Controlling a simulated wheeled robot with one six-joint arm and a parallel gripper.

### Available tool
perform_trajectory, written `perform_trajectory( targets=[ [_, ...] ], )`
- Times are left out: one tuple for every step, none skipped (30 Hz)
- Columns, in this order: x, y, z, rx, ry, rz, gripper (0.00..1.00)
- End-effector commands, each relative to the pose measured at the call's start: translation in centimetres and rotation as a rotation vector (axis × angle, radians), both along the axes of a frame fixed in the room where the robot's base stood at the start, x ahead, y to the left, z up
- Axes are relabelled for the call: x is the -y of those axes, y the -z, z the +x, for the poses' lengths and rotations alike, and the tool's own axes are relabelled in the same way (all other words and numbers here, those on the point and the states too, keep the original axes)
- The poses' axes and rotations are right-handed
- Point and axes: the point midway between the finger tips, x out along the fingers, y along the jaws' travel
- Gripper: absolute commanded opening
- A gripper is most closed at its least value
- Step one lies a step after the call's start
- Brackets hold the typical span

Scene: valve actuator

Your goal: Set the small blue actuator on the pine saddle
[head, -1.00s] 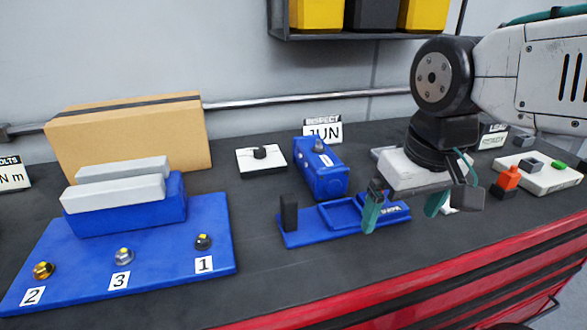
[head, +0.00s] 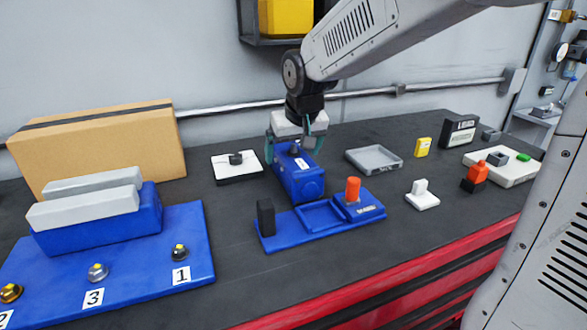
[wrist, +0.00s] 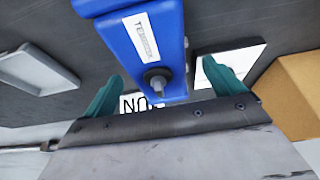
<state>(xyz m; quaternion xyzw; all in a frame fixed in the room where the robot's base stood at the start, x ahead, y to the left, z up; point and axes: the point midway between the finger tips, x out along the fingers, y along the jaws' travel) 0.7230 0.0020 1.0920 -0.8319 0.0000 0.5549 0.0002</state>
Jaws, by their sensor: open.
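The small blue actuator (head: 300,180) is a boxy blue block with a white label and a grey stem on top. It lies on the dark bench behind a blue fixture. My gripper (head: 290,148) is open, its teal fingers on either side of the actuator's far end. In the wrist view the actuator (wrist: 115,35) runs up between the open fingers of the gripper (wrist: 162,72), with dark gaps on both sides and the stem between them. I see no pine-coloured saddle in either view.
The blue fixture (head: 320,234) with an orange knob (head: 353,188) stands in front. A white plate with a black knob (head: 236,166) is left, a grey tray (head: 373,159) right. A large cardboard box (head: 100,145) and blue stand (head: 140,272) fill the left.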

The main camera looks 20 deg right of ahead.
Motion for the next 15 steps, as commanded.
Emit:
perform_trajectory(
  targets=[
    [0.2,1.0,0.1,-0.005,0.001,-0.001,0.93],
    [0.2,1.4,0.2,-0.004,0.001,-0.001,0.93],
    [0.2,1.9,0.4,-0.005,0.001,-0.001,0.93],
    [0.2,2.3,0.6,-0.005,0.0,-0.001,0.93],
    [0.2,2.6,0.7,-0.004,0.0,0.0,0.93],
    [0.2,2.9,0.9,-0.003,0.0,-0.001,0.93],
    [0.2,3.0,0.9,-0.003,0.0,-0.001,0.93],
    [0.2,3.1,1.0,-0.003,0.0,-0.001,0.93],
    [0.2,3.2,1.0,-0.002,0.0,-0.001,0.93],
    [0.2,3.2,1.0,-0.001,0.0,-0.001,0.93],
    [0.2,3.2,1.0,-0.001,0.0,-0.001,0.93],
    [0.2,3.2,1.0,-0.001,0.0,-0.001,0.93],
    [0.2,3.2,1.0,-0.001,0.0,-0.001,0.93],
    [0.2,3.2,1.0,-0.001,0.0,-0.001,0.93],
    [0.2,3.2,1.0,-0.001,0.0,-0.001,0.91]
  ],
)
